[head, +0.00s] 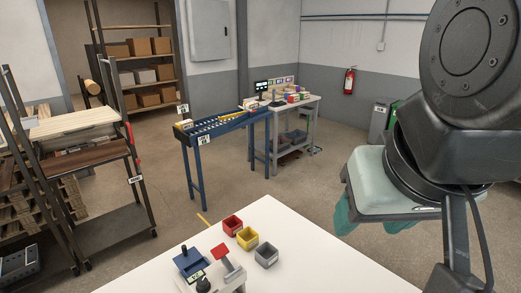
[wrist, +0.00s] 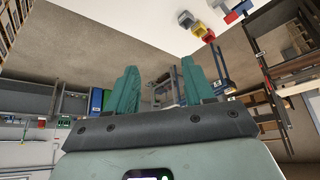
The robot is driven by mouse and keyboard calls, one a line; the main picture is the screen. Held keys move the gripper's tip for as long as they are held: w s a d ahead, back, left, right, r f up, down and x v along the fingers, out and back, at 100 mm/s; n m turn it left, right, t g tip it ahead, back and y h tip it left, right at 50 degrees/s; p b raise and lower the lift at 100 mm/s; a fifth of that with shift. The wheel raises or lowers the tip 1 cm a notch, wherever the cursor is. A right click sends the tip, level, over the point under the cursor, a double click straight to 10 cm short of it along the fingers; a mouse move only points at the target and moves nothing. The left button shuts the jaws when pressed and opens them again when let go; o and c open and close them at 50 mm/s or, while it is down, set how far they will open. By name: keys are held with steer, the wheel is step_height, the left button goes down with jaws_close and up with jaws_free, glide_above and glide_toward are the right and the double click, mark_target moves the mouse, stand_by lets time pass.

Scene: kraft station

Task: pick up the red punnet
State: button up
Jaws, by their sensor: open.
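The red punnet (head: 232,224) is a small open square box on the white table (head: 320,262). It is the farthest back in a short diagonal row, with the yellow punnet (head: 247,238) and the grey punnet (head: 266,256) in front of it. In the wrist view the red punnet (wrist: 209,37) shows small near the top, beyond the fingers and to their right. My gripper (head: 347,213) is to the right of the table in the head view, well apart from the punnets. In the wrist view its two teal fingers (wrist: 163,72) are spread with nothing between them.
A blue box (head: 188,262), a red-topped device (head: 226,257) and a dark knob (head: 203,285) stand left of the punnets. The table's right part is bare. A blue roller conveyor (head: 215,125), a loaded workbench (head: 290,112) and shelving (head: 75,150) stand beyond.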

steer(key=shift+o, duration=0.2)
steer(key=o, duration=0.7)
steer(key=m+g+y, duration=0.2)
steer(key=m+y, duration=0.1)
steer(key=m, duration=2.4)
glide_above(232, 223)
steer(key=s+d, duration=0.2)
steer(key=s, duration=0.3)
step_height(232, 223, down, 38)
steer(key=shift+d+r, duration=0.1)
steer(key=shift+d, duration=0.05)
steer(key=shift+x, duration=3.05)
